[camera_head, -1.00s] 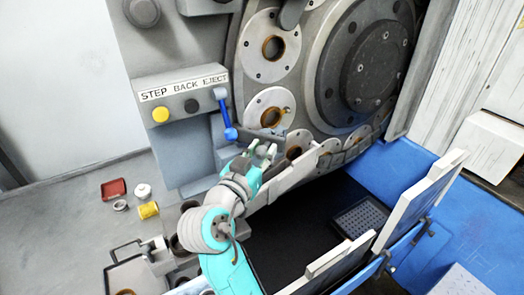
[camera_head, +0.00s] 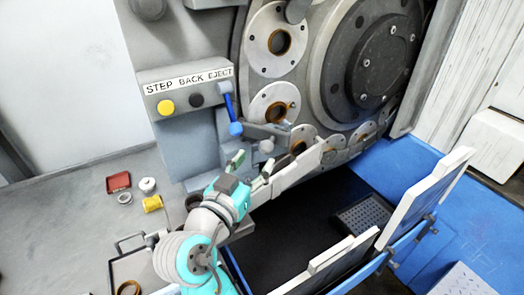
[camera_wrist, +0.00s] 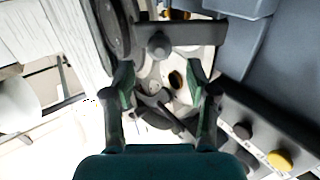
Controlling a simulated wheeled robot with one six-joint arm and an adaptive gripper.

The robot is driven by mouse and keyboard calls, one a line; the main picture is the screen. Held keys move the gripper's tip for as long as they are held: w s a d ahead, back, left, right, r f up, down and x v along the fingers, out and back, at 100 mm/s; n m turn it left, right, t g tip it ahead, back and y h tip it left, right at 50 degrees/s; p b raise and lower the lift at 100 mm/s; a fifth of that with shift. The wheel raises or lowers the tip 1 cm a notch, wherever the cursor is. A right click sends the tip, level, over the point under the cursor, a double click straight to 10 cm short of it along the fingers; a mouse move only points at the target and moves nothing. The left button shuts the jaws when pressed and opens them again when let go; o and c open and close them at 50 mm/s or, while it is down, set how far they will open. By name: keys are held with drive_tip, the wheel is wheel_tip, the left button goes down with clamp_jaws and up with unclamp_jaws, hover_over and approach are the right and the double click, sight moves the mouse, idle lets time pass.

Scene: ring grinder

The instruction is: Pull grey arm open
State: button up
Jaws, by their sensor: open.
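The grey arm (camera_head: 268,131) is a short bar on the machine's front, just right of the blue lever, with a pale round knob (camera_head: 267,146) below it. In the wrist view the grey arm (camera_wrist: 190,33) crosses the top, with its knob (camera_wrist: 158,46) hanging from it. My gripper (camera_head: 252,163) is below and in front of the knob. Its two fingers are spread, with nothing between them. In the wrist view my gripper (camera_wrist: 160,82) has the knob beyond its fingertips, roughly centred between them. I see no contact.
The blue-handled lever (camera_head: 235,128) and a yellow button (camera_head: 166,107) are close on the left. A white panel (camera_head: 296,167) runs close on the right.

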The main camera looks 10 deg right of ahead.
drive_tip(key=shift+v, duration=2.6)
